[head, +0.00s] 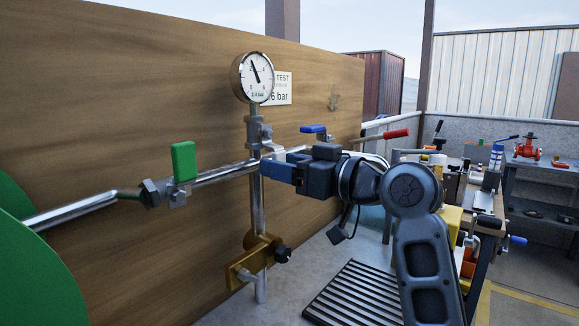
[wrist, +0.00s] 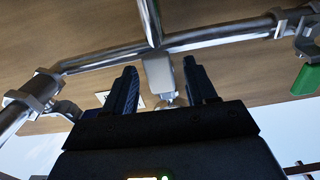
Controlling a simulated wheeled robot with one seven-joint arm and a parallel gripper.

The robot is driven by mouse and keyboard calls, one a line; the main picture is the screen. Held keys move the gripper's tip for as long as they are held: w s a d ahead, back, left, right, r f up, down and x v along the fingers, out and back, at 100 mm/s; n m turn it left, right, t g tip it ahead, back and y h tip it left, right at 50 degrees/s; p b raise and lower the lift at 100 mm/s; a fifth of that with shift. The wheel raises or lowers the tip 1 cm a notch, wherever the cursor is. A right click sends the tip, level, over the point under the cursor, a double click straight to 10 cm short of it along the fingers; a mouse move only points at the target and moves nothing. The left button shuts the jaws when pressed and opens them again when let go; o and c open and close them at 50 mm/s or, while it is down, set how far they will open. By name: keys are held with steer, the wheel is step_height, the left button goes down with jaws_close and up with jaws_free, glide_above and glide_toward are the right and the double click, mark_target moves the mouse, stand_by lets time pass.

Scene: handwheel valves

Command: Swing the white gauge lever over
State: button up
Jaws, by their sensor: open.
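The round pressure gauge (head: 252,77) stands on a vertical pipe in front of the wooden panel. Below it, on the gauge valve, the white lever (head: 297,149) shows only in part beside my gripper. In the wrist view the pale lever (wrist: 158,72) lies in the gap between my two fingers. My gripper (head: 276,171) is at the pipe junction under the gauge. In the wrist view my gripper (wrist: 160,85) is open, with a finger on each side of the lever. Whether either finger touches it I cannot tell.
A green lever (head: 184,161) sits on the horizontal pipe to the left. A blue handle (head: 313,129) and a red-handled lever (head: 390,135) are to the right. A brass valve (head: 255,258) is low on the vertical pipe. A cluttered bench (head: 480,205) stands at the right.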

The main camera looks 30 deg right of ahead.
steer(key=shift+s, duration=0.1)
steer(key=shift+v, duration=2.95)
steer(key=shift+d, duration=0.1)
steer(key=v, duration=0.8)
steer(key=s+a+f+m+h, duration=0.1)
steer(key=s+f, duration=0.3)
steer(key=f, duration=0.4)
steer(key=s+a+f+m+h, duration=0.2)
steer(key=s+f+m+h, duration=0.1)
steer(key=f, duration=0.5)
steer(key=s+a+f+m+g+h, duration=0.1)
steer(key=s+f+m+h, duration=0.2)
steer(key=f, duration=0.6)
steer(key=shift+s+a, duration=0.15)
steer(key=shift+s, duration=0.35)
steer(key=shift+s+a, duration=0.2)
steer(key=shift+s, duration=0.3)
steer(key=s+a+f+n, duration=0.1)
steer(key=s+a, duration=0.1)
steer(key=s, duration=0.8)
steer(key=s+a+f+n, duration=0.1)
steer(key=s+a+n, duration=0.15)
steer(key=s, duration=0.85)
steer(key=shift+m+g, duration=0.35)
steer(key=shift+g, duration=0.05)
steer(key=r+p, duration=0.5)
steer(key=shift+s+a+r+p, duration=0.15)
steer(key=shift+a+r+p, duration=0.1)
steer(key=shift+r+p, duration=0.15)
